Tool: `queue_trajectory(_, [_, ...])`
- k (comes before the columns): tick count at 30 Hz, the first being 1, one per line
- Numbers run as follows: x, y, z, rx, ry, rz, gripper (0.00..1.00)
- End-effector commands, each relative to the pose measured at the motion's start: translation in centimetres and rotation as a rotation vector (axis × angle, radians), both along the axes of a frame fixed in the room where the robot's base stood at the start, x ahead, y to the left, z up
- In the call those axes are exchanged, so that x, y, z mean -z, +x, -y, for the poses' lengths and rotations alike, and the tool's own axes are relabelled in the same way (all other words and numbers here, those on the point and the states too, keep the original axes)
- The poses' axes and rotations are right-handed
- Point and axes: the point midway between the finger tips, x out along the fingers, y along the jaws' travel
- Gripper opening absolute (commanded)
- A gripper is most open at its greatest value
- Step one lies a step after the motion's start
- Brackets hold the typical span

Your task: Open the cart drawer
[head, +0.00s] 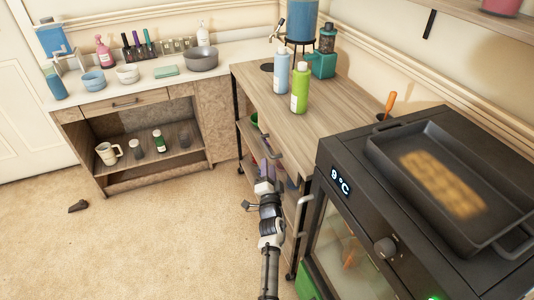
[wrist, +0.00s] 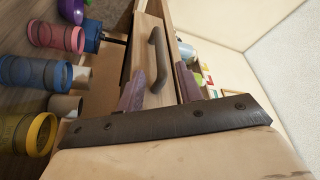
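The cart (head: 300,70) has a wooden top and stands in the middle of the head view, between the counter and the oven. A dark curved handle (head: 271,151) sits on its drawer front, just under the top edge. In the wrist view the handle (wrist: 157,60) stands on the wooden drawer front (wrist: 155,95), which looks shut. My gripper (head: 266,186) is in front of the cart, below the handle in the picture. In the wrist view its two fingers (wrist: 160,86) are apart, with the handle ahead in the gap between them. It appears empty and not touching the handle.
A dark oven (head: 345,205) with a tray (head: 440,180) on top stands close to the right of my arm. Bottles (head: 300,88) stand on the cart top. Colourful cups (wrist: 55,35) stand at the left of the wrist view. Floor (head: 170,240) at left is mostly clear.

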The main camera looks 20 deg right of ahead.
Motion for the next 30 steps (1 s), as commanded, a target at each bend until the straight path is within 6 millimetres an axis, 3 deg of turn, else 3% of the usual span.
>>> queue_trajectory(6, [-0.7,3.9,1.1,-0.003,-0.002,0.001,0.36])
queue_trajectory(12, [-1.4,6.3,1.9,-0.002,-0.001,0.001,0.36])
queue_trajectory(26, [-1.7,7.3,2.2,0.0,0.001,0.0,0.36])
queue_trajectory(30, [-1.7,7.3,2.2,0.0,0.0,0.0,0.19])
